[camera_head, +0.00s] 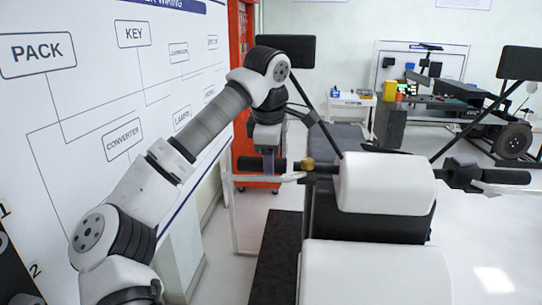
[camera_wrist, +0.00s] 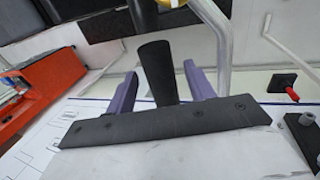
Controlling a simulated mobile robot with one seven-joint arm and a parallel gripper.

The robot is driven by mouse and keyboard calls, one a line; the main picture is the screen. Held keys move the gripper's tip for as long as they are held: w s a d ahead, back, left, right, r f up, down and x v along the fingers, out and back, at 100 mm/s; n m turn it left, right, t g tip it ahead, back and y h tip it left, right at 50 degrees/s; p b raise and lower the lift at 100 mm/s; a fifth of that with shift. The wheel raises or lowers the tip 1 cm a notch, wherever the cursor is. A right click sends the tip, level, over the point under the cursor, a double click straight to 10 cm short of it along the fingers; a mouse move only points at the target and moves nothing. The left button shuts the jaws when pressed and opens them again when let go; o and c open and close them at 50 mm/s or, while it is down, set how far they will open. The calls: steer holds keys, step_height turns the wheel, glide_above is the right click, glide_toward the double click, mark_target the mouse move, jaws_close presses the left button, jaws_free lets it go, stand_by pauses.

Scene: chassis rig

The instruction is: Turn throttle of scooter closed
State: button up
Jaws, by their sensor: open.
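The scooter's handlebar has a black grip (camera_head: 247,163) at the left end, with a brass-coloured collar (camera_head: 307,164) further in. Another black grip (camera_head: 506,177) is at the right end. My gripper (camera_head: 268,162) is at the left grip, and its jaws partly hide it in the head view. In the wrist view, the left grip (camera_wrist: 158,70) stands between the two purple fingers of my gripper (camera_wrist: 161,88). The fingers are open, with a visible gap on each side of the grip. Which grip is the throttle is not marked.
A silver lever (camera_wrist: 215,40) runs close beside the right finger in the wrist view. A white wall panel (camera_head: 75,100) is close on the left, with a red cabinet (camera_head: 258,182) behind the grip. The scooter's white front cover (camera_head: 388,185) is to the right.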

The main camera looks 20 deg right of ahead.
steer(key=shift+f, duration=0.2)
steer(key=c, duration=1)
steer(key=shift+o, duration=0.2)
